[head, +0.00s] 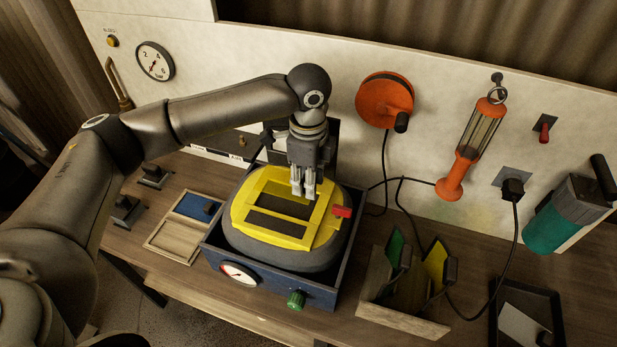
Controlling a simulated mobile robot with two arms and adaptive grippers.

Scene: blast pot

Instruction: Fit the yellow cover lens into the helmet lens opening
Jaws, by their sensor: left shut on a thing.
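The helmet (245,244) is a grey rounded body lying in a blue box, with a yellow frame (267,236) around its dark lens opening (277,225). A yellow, partly see-through pane, which looks like the cover lens (287,188), lies over the far part of the frame. My left gripper (304,194) comes down from above with its fingers closed at this pane. The fingers hide the place where they grip. I cannot tell whether the pane is seated or only held over the opening. My right gripper is not in view.
The blue box (318,293) has a dial and a green knob in front. A red tab (342,211) sits beside the frame. A wooden rack (400,318) with green and yellow plates stands right. A wooden tray (170,240) is left. Cables hang behind.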

